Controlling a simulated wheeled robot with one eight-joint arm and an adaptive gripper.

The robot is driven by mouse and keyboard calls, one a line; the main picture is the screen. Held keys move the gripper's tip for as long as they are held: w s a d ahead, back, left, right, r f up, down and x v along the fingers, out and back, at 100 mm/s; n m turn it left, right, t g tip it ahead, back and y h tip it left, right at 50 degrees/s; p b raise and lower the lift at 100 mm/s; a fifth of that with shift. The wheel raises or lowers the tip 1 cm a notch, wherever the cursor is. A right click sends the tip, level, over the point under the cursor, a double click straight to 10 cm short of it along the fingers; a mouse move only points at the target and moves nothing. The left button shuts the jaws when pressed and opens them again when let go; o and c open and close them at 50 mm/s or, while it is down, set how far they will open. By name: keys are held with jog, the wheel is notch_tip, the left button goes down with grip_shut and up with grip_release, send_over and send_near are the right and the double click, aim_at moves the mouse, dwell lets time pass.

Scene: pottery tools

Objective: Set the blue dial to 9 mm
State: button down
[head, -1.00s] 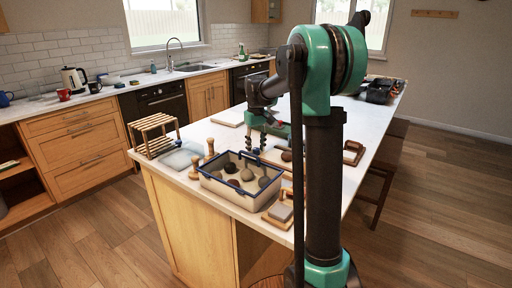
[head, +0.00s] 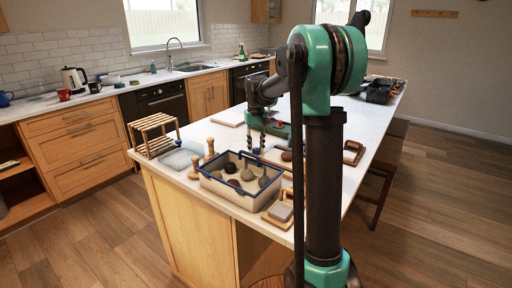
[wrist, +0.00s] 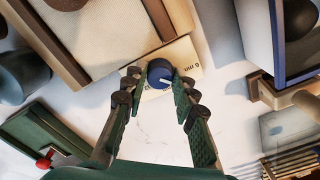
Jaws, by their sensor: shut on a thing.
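The blue dial (wrist: 160,72) is at the centre of the wrist view, on a pale label plate (wrist: 188,66) beside a wooden-edged board. "6 mm" is readable on the plate to the right of the dial. A short white mark on the dial's top points to the lower right; I cannot read which number it meets, as the right finger covers part of the plate. My gripper (wrist: 158,84) is shut on the dial, one finger on each side. In the head view my gripper (head: 257,148) is down at the worktop, behind the crate, and the dial is hidden.
A blue-rimmed crate (head: 214,181) with several round lumps stands close by in front. Wooden stamps (head: 194,168) are left of it, and a slatted rack (head: 152,123) stands farther left. A green box with a red knob (wrist: 44,163) is at lower left in the wrist view.

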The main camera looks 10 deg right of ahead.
jog(key=m, duration=0.4)
jog(key=shift+m, duration=2.1)
jog(key=c, duration=1.2)
grip_release()
notch_tip(320, 180, up, 12)
